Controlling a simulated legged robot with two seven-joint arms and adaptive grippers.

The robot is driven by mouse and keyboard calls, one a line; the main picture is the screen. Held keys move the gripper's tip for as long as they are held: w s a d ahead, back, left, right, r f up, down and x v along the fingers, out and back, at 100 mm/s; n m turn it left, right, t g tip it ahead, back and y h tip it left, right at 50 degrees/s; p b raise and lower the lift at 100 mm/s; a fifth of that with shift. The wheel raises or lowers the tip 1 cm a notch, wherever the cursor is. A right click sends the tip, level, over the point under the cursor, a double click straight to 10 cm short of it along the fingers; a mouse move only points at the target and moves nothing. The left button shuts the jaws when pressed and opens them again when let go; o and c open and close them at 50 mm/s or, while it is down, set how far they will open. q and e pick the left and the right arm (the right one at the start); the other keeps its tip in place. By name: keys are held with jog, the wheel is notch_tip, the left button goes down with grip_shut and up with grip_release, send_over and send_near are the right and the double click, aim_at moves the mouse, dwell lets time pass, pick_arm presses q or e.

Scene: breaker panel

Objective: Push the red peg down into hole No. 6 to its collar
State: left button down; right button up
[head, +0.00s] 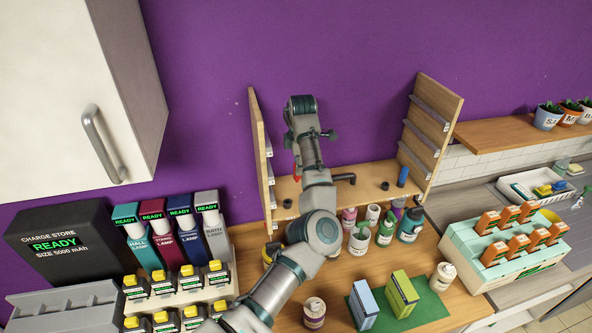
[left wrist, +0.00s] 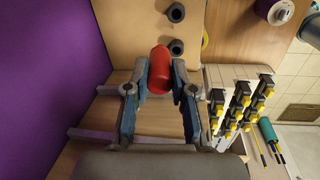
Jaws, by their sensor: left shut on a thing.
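The red peg (left wrist: 160,72) is between the fingers of my left gripper (left wrist: 161,84), which is shut on it. In the head view only a sliver of the red peg (head: 296,172) shows at the left edge of my arm, which hides most of the gripper. In the left wrist view the peg is over the wooden board (left wrist: 135,30). Two dark round collars (left wrist: 176,13) (left wrist: 176,47) sit on the board beside it. I cannot read which hole is No. 6, nor tell whether the peg is in a hole. My right gripper is not in view.
The board stands between two wooden side panels (head: 433,120) against the purple wall. A blue peg (head: 403,176) is upright at its right end. Several bottles (head: 385,230) crowd its front edge. Lamps and chargers (head: 190,280) stand at left, a mint crate (head: 480,255) at right.

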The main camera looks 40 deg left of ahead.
pick_arm(q)
jog(key=shift+w+d+r+m+g+h, duration=0.25)
jog(key=shift+w+d+r+m, duration=0.2)
jog(key=shift+d, duration=0.15)
jog(key=shift+w+d+r+m+g+h, duration=0.25)
jog(key=shift+w+d+r+m, duration=0.1)
jog(key=shift+w+d+r, duration=0.15)
jog(key=shift+f, duration=0.1)
jog(key=shift+s, duration=0.1)
notch_tip(320, 180, down, 7)
jog(key=b, duration=0.2)
dwell(0.8)
jog(key=shift+s+d+p, duration=0.1)
jog(key=shift+p, duration=0.2)
dwell(0.5)
